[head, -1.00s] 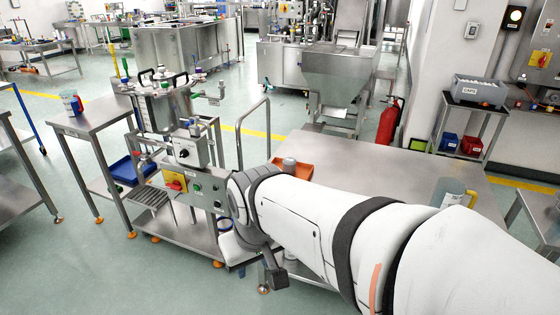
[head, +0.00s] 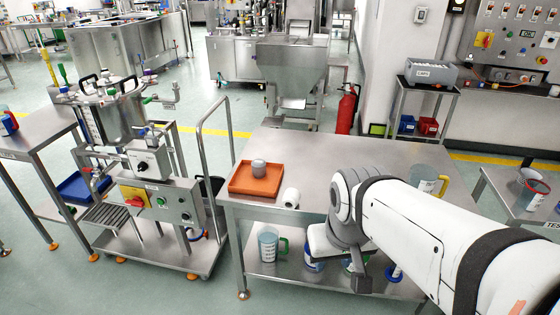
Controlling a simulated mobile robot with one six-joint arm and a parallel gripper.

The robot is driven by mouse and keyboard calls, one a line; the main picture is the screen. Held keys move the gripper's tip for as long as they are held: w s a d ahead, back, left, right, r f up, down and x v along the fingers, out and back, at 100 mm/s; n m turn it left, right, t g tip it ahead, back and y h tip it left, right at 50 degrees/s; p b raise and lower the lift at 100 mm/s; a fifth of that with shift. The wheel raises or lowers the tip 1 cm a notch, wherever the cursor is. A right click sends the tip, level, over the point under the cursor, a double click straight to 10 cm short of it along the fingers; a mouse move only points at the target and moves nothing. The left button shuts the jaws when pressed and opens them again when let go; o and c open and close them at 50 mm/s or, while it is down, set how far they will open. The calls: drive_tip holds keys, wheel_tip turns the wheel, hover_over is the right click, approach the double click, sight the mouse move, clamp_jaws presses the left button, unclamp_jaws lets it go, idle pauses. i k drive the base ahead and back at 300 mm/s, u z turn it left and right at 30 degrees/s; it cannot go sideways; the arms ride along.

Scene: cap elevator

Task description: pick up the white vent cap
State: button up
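I cannot single out the white vent cap with certainty. A small white cylinder (head: 290,197) lies on the steel table (head: 300,150) near its front left edge, and I cannot tell whether it is the cap. A grey, round-topped cylinder (head: 258,168) stands in an orange tray (head: 246,187) just behind it. My arm reaches in from the lower right, and its visible end is to the right of the white cylinder, apart from it in the picture. The fingers of my gripper do not show, so their opening and contents are hidden.
A wheeled vessel cart (head: 160,210) with a control box stands left of the table. A clear jug (head: 424,180) stands on the table behind my arm. The table's middle is clear.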

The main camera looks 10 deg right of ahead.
sight(292, 197)
drive_tip(key=u, duration=0.05)
drive_tip(key=i, duration=1)
drive_tip(key=z, duration=0.05)
